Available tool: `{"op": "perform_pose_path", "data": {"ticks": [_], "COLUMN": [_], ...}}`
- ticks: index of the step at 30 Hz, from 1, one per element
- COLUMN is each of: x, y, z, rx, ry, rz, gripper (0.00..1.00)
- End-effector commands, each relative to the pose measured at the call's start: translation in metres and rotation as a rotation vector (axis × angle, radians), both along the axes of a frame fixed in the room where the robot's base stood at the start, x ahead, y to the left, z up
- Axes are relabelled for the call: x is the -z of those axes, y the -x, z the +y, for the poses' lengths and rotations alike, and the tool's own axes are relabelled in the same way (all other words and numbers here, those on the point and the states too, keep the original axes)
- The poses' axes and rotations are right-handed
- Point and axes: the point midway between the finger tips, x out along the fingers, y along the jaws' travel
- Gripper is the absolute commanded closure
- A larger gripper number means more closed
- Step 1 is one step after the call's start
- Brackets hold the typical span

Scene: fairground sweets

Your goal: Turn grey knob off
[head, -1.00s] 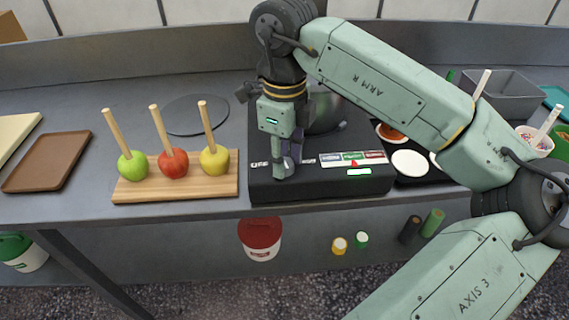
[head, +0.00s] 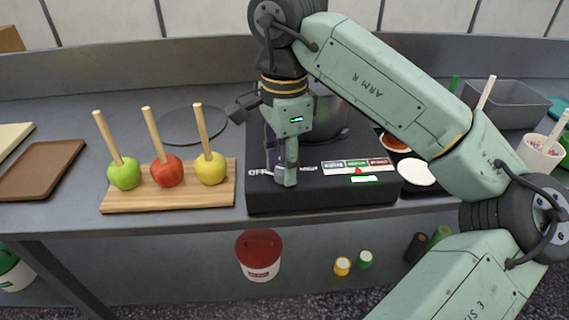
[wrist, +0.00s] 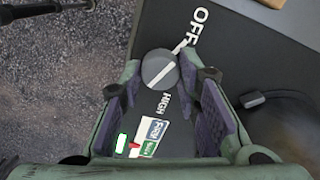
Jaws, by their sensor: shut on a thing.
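The grey knob (wrist: 158,70) is round with a white pointer line and sits on the black cooker base (head: 340,193). In the wrist view its line slants up and right, roughly in line with a white tick beside the OFF label (wrist: 197,30). The HIGH label (wrist: 162,104) lies below the knob. My gripper (head: 284,178) points down at the front left of the base, shut on the knob, with a finger on either side of it in the wrist view (wrist: 163,80). In the head view the fingers mostly hide the knob.
A dark pot (head: 326,115) stands on the base behind my gripper. A wooden board (head: 140,200) with three apples on sticks lies to the left. A small display (head: 366,180) glows green on the base. A grey bin (head: 510,100) stands at the back right.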

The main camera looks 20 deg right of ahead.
Motion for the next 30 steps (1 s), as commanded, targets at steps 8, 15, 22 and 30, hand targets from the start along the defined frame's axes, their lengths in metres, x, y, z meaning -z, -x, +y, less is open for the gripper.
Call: {"op": "perform_pose_path", "data": {"ticks": [8, 15, 22, 30], "x": [-0.0009, -0.0011, -0.0011, -0.0007], "y": [-0.0009, -0.0010, -0.0010, -0.0007], "z": [0.0001, 0.0002, 0.0002, 0.0001], "rx": [-0.086, -0.105, -0.105, -0.104], "ry": [-0.001, -0.001, 0.000, 0.000], "rz": [-0.004, -0.004, -0.005, -0.003], "gripper": [0.98, 0.98, 0.98, 0.55]}}
